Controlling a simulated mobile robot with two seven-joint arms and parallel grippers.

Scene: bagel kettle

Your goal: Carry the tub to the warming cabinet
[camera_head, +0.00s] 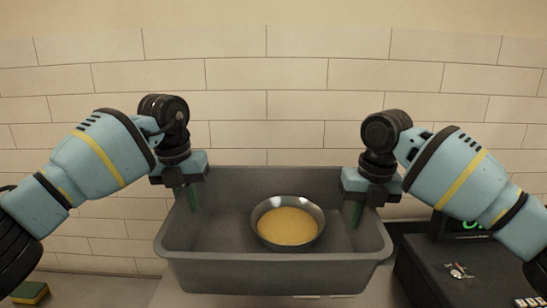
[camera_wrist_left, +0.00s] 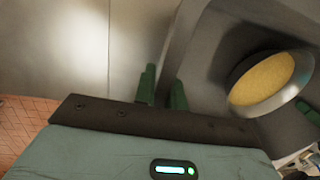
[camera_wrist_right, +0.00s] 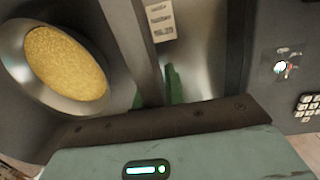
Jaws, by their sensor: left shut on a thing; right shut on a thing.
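The grey tub (camera_head: 275,277) is held up between my two arms in the head view and looks about level. A metal bowl (camera_head: 258,232) of yellow grainy food sits inside it; the bowl also shows in the left wrist view (camera_wrist_left: 240,93) and the right wrist view (camera_wrist_right: 22,72). My left gripper (camera_head: 192,198) is shut on the tub's left wall. In the left wrist view its green fingers (camera_wrist_left: 163,90) stand either side of the rim. My right gripper (camera_head: 357,214) is shut on the tub's right wall. The warming cabinet cannot be made out for certain.
A dark unit (camera_head: 438,272) with a green display stands at the right, close to the tub's right side. A tiled wall (camera_head: 270,70) is behind.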

